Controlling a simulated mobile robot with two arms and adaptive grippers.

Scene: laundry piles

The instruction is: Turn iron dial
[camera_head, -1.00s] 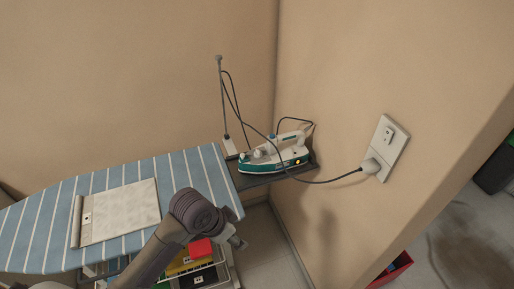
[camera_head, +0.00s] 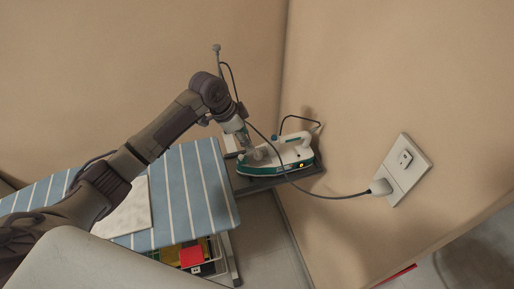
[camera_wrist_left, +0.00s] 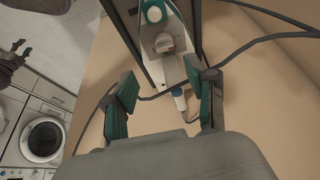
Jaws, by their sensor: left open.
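The iron (camera_head: 290,163), white with a teal base, rests on the dark iron rest at the far end of the ironing board, beside the wall corner. Its grey dial (camera_head: 259,154) is on top near the front; in the left wrist view the dial (camera_wrist_left: 164,43) shows just beyond the fingertips. My left gripper (camera_head: 249,146) is close over the front of the iron. In the left wrist view the left gripper (camera_wrist_left: 163,88) has its two teal-padded fingers apart with nothing between them. My right gripper (camera_wrist_left: 20,50) shows small at the left edge there.
The power cord (camera_head: 325,192) loops from the iron to a wall socket (camera_head: 404,168) on the right. The striped ironing board (camera_head: 190,190) lies under my left arm. A shelf with coloured things (camera_head: 192,255) is below it. Walls close in behind and right of the iron.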

